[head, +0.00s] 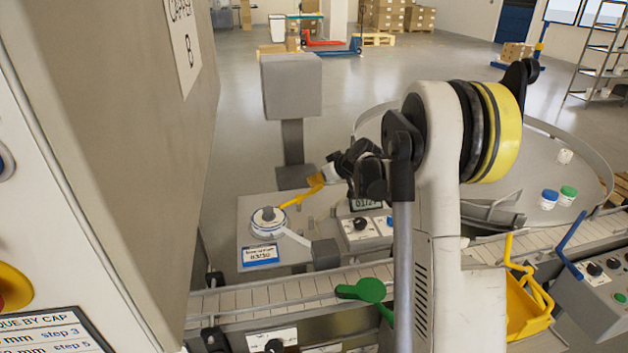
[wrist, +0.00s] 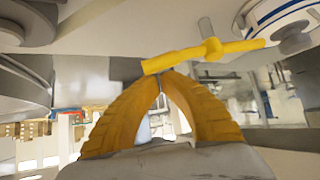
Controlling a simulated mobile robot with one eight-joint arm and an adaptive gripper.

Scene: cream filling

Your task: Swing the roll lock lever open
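The yellow roll lock lever (head: 298,198) reaches up and right from the white, blue-ringed roll (head: 262,232) on a grey machine top. In the wrist view the lever (wrist: 232,47) crosses the upper part of the picture, with the roll (wrist: 280,14) at its right end. My gripper (head: 313,184) is at the lever's free end. In the wrist view the yellow fingers of my gripper (wrist: 162,76) meet at their tips, with nothing seen between them. The tips lie right against or just under the lever's end; I cannot tell whether they touch.
A grey box on a post (head: 291,88) stands behind the roll. A small control box (head: 360,232) is right of it. A conveyor (head: 255,296) with a green lever (head: 364,291) runs in front. A large grey cabinet (head: 120,130) fills the left side.

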